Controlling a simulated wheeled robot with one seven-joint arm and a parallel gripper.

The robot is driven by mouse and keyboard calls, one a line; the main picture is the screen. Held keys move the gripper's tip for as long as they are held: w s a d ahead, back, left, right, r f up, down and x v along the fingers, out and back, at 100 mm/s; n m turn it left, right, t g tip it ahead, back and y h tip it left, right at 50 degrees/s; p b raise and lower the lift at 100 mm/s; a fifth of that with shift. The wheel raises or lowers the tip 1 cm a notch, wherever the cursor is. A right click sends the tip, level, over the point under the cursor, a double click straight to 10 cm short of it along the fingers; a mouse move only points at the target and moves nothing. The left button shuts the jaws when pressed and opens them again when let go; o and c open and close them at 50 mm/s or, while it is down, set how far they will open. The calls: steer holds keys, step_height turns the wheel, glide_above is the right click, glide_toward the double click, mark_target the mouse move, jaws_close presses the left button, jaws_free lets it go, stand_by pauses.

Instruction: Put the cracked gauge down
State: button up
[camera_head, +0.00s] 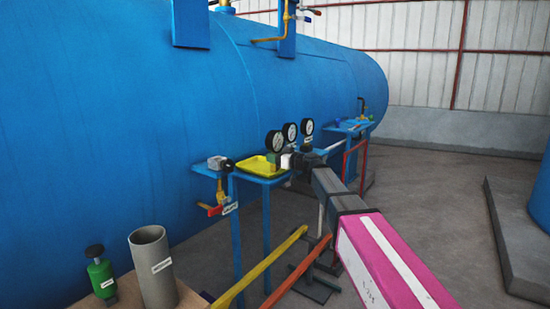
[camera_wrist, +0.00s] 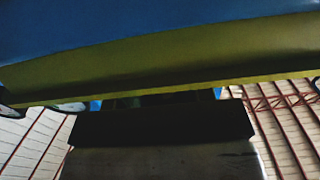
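Three round white-faced gauges stand close together by the blue shelf: a left gauge (camera_head: 275,141), a middle gauge (camera_head: 289,132) and a right gauge (camera_head: 307,127). No crack can be made out, so I cannot tell which is the cracked one. A yellow tray (camera_head: 257,167) lies on the shelf; its yellow underside or rim (camera_wrist: 150,55) crosses the wrist view. My gripper (camera_head: 287,161) is at the tray's right side, beside a small green block (camera_head: 273,158) below the left gauge. Its fingers are too dark and small to show whether they hold anything.
The blue tank (camera_head: 150,110) rises close behind the shelf. A grey valve piece (camera_head: 217,162) sits left of the tray, with a red-handled tap (camera_head: 214,209) below. A grey tube (camera_head: 152,268) and a green bottle (camera_head: 101,275) stand front left.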

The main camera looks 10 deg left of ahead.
steer(key=shift+r, duration=0.1)
steer(key=v, duration=1.2)
steer(key=s+d+f+m+g+h, duration=0.1)
steer(key=s+d+f+m+h, duration=0.15)
steer(key=d+f, duration=0.45)
steer(key=s+d+f+m+g+h, duration=0.1)
steer(key=s+d+f+m+h, duration=0.15)
steer(key=f, duration=0.85)
steer(key=s+d+f+m+g+h, duration=0.15)
steer(key=d+f+h, duration=0.3)
steer(key=f, duration=0.45)
steer(key=s+d+f+m+g+h, duration=0.1)
steer(key=s+d+f+m+h, duration=0.2)
steer(key=s+d+f, duration=0.4)
steer(key=s+d+f+m+g+h, duration=0.2)
steer(key=s+d+f+m+h, duration=0.2)
steer(key=d, duration=0.8)
step_height(320, 180, down, 4)
steer(key=s, duration=0.2)
steer(key=shift+s+d+r, duration=0.15)
steer(key=shift+s+d, duration=0.05)
steer(key=shift+s, duration=0.2)
steer(key=shift+a, duration=0.1)
